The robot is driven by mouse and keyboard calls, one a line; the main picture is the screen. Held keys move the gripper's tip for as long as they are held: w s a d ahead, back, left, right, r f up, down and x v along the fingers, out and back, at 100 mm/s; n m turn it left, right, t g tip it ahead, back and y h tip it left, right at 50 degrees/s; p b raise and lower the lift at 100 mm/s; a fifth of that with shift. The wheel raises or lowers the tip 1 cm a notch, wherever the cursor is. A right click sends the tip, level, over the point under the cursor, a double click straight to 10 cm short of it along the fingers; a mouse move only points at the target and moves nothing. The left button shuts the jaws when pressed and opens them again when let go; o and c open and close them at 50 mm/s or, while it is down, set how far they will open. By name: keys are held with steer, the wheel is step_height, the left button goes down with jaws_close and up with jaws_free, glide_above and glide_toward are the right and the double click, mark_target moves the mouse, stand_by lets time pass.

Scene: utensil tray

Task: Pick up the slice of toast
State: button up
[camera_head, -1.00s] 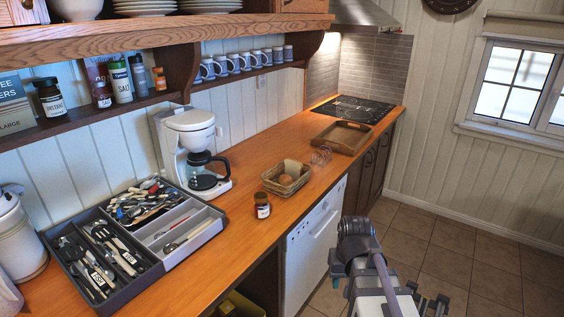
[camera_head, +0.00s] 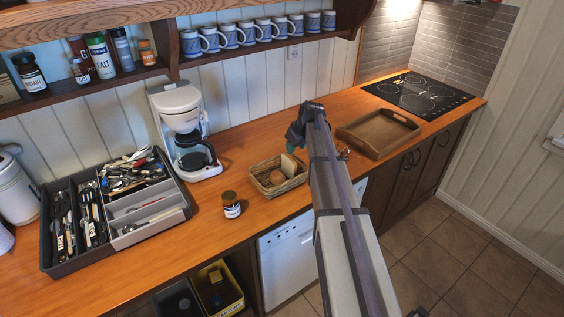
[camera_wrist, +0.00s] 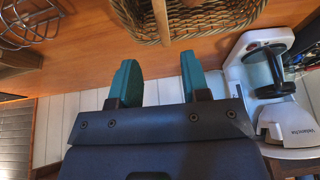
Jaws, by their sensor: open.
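The slice of toast (camera_head: 290,166) stands on edge in a small wicker basket (camera_head: 256,183), beside a round brown roll (camera_head: 277,178). My gripper (camera_head: 291,146) is above the back right of the basket in the head view, apart from the toast. In the wrist view, its two teal fingers (camera_wrist: 158,66) are spread with nothing between them. The basket's woven side (camera_wrist: 205,28) is at the top there. A thin tan upright piece (camera_wrist: 161,22) crosses its rim; I take it for the toast's edge but cannot be sure.
A jar (camera_head: 231,205) stands left of the basket and a coffee maker (camera_head: 181,125) behind it. A wooden tray (camera_head: 376,133) lies to the right. A wire item (camera_wrist: 30,20) shows in the wrist view. A mug shelf (camera_head: 255,45) runs along the wall. The cutlery tray (camera_head: 112,245) is left.

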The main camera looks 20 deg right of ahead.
mark_target(290, 157)
steer(key=shift+s+a, duration=0.15)
steer(key=shift+a, duration=0.25)
steer(key=b+x, duration=0.5)
steer(key=shift+s+d+f, duration=0.1)
steer(key=shift+d+f, duration=0.1)
steer(key=shift+w+a+f+b, duration=0.1)
steer(key=shift+w+f+b, duration=0.1)
steer(key=shift+f+b, duration=0.1)
steer(key=shift+r, duration=0.15)
steer(key=b+x, duration=0.4)
steer(key=x, duration=0.1)
steer(key=shift+b, duration=0.4)
jaws_close()
